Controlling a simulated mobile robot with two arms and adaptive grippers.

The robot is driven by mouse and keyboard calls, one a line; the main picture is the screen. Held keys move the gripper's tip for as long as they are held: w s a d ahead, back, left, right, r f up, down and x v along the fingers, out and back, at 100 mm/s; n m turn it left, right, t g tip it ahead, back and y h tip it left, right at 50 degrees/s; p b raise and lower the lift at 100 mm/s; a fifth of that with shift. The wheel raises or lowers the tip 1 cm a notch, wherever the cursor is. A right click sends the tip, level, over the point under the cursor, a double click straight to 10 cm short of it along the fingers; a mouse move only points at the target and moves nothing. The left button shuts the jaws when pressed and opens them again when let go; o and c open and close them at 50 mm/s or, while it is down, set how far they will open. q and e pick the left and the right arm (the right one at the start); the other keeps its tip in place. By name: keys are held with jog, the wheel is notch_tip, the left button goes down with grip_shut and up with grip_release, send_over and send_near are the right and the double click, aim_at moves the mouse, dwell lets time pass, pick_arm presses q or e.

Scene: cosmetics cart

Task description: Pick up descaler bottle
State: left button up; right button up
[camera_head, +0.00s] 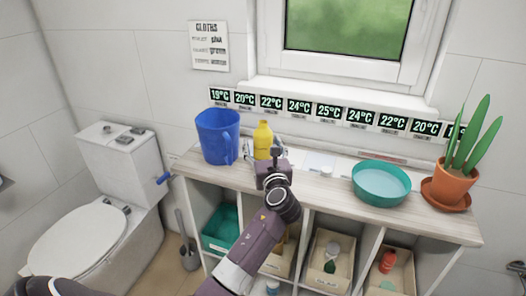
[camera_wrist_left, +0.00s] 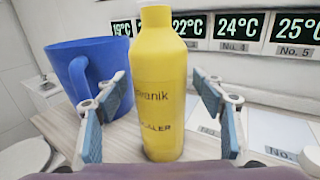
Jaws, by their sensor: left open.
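The yellow descaler bottle (camera_wrist_left: 161,88) stands upright on the wooden top of the shelf unit. In the head view it is also seen, and its yellow upper part (camera_head: 263,136) shows above my left gripper (camera_head: 268,166), which hides its lower part. In the wrist view my left gripper (camera_wrist_left: 160,125) is open, with one blue-padded finger on each side of the bottle. Gaps show between the pads and the bottle, so I see no contact. The label shows parts of dark lettering. My right gripper is not in view.
A blue jug (camera_head: 216,137) stands just left of the bottle, close to the left finger. A teal bowl (camera_head: 381,183) and a potted plant (camera_head: 452,186) stand further right. Temperature displays (camera_head: 299,106) line the wall behind. Bins (camera_head: 328,262) fill the shelves below.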

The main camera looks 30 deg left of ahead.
pick_arm(q)
jog(key=c, duration=1.6)
jog(key=shift+r, duration=0.1)
